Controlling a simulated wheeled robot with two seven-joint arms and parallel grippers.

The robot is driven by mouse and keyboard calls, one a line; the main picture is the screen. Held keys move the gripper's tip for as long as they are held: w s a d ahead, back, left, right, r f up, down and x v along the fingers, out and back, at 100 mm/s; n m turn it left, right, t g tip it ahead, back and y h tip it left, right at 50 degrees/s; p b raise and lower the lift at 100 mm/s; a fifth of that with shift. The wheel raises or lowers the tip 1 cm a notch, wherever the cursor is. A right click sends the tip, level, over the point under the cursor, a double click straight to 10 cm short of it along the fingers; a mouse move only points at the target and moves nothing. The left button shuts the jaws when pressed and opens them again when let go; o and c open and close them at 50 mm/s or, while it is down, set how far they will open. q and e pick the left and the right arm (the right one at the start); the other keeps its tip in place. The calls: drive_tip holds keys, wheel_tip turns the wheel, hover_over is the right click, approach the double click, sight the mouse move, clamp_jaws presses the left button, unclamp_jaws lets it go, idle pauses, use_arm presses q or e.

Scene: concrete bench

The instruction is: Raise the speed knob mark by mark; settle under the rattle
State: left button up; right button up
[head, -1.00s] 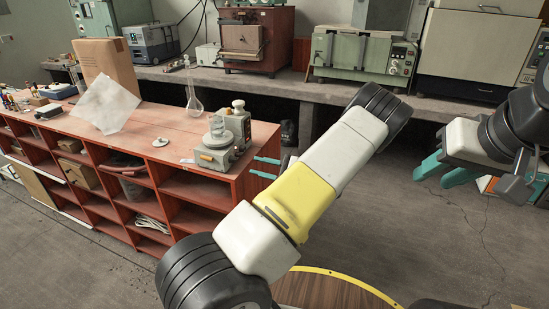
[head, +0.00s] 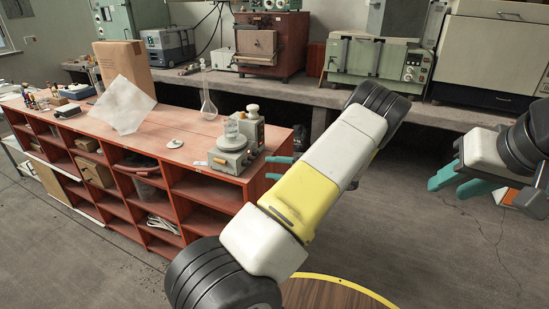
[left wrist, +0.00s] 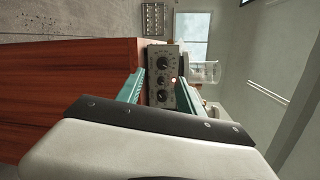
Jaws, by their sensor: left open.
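The marks are too small to read. My left gripper (head: 268,167) is open beside the stirrer's right side. Its teal fingers flank the panel in the wrist view (left wrist: 161,78), and I see no contact. My right gripper (head: 445,189) is open and empty, away at the right.
A glass flask (head: 208,105), a small white dish (head: 175,143), a white sheet (head: 122,105) and a cardboard box (head: 122,62) stand on the red bench (head: 150,130). A concrete bench (head: 450,112) with lab equipment runs along the back. The floor at right is open.

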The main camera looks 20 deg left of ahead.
sight(248, 164)
use_arm(q)
drive_tip(key=a+n+g, duration=0.1)
drive_tip(key=a+n, duration=0.1)
drive_tip(key=n, duration=0.2)
drive_tip(key=a+n+g+h, duration=0.1)
drive_tip(key=a+n, duration=0.2)
drive_tip(key=n, duration=0.1)
drive_tip(key=a+n+h, duration=0.1)
drive_tip(key=a+n, duration=0.1)
drive_tip(key=n, duration=0.2)
drive_tip(key=shift+a+n+g, duration=0.3)
drive_tip(key=shift+g, duration=0.1)
clamp_jaws()
